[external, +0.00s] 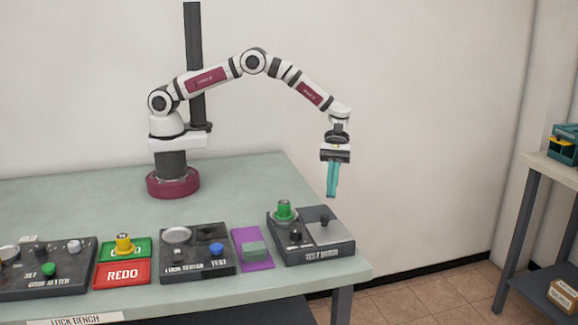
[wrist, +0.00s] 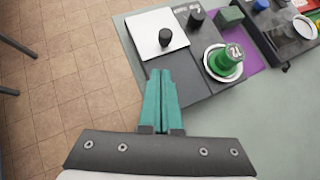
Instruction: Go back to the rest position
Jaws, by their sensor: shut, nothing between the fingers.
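My gripper (external: 332,192) hangs pointing down at the end of the outstretched arm, above the right end of the bench and beside the test board. Its teal fingers are together with nothing between them. In the wrist view the shut fingertips (wrist: 163,72) show over the near edge of the dark test board (wrist: 185,80). The test board also shows in the external view (external: 318,256), with a green lock cylinder (external: 284,210) standing on its left part. In the wrist view the green cylinder (wrist: 228,62) sits in a pale round seat, to the right of the fingers.
On the bench (external: 70,195) stand a purple mat (external: 248,262) with a grey-green block, a lock tester (external: 197,265), a red REDO pad (external: 122,273), a green pad with a yellow cylinder (external: 124,243), and a code setter (external: 45,270). The bench behind them is clear. A shelf (external: 555,170) stands far right.

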